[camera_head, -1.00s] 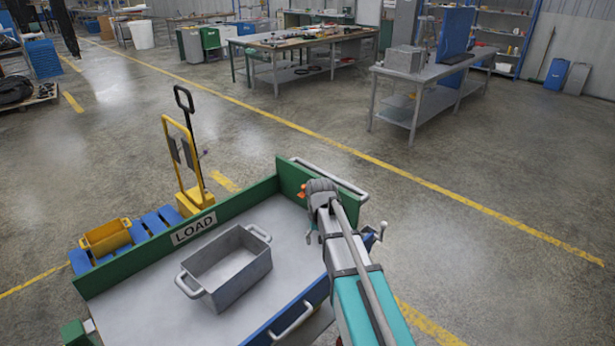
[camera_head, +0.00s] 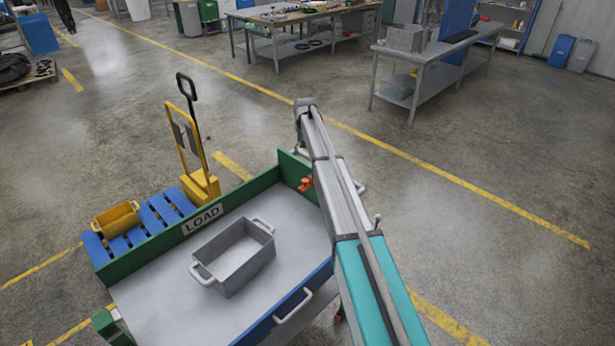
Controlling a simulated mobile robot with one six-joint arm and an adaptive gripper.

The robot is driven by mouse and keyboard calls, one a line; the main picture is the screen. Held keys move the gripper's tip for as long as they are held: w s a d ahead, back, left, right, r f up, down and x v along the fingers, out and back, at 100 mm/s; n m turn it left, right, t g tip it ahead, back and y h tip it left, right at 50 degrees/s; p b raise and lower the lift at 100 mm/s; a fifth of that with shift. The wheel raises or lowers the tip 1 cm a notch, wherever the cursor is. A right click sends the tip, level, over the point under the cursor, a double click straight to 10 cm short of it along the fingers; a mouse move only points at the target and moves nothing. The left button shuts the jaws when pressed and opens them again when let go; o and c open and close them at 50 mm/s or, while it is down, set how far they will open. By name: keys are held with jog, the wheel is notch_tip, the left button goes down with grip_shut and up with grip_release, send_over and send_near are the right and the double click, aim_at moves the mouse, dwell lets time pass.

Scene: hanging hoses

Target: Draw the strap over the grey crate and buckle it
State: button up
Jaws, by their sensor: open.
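The grey crate (camera_head: 236,256) is an open, empty-looking box with a loop handle at each end. It stands upright on the grey bed (camera_head: 160,305) of a cart, near the green side wall marked LOAD (camera_head: 203,219). No strap lies over the crate, and I cannot make out a strap or buckle. A small orange piece (camera_head: 305,184) shows at the cart's far end wall, beside my arm; I cannot tell what it is. My arm reaches past the cart's right end. Its far end shows only a dark grey joint, and I see no gripper fingers.
A blue pallet (camera_head: 160,212) with a yellow bin (camera_head: 117,218) and a yellow hand truck (camera_head: 199,182) stand beyond the LOAD wall. A white handle (camera_head: 293,306) sticks out from the cart's blue near side. Workbenches (camera_head: 430,75) stand at the back; open floor lies right.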

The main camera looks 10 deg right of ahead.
aim_at(305, 180)
jog(key=shift+f, duration=0.15)
notch_tip(305, 180, down, 14)
jog(key=b, duration=1.3)
jog(key=shift+r+b, duration=0.25)
jog(key=shift+b, duration=0.15)
dwell(0.4)
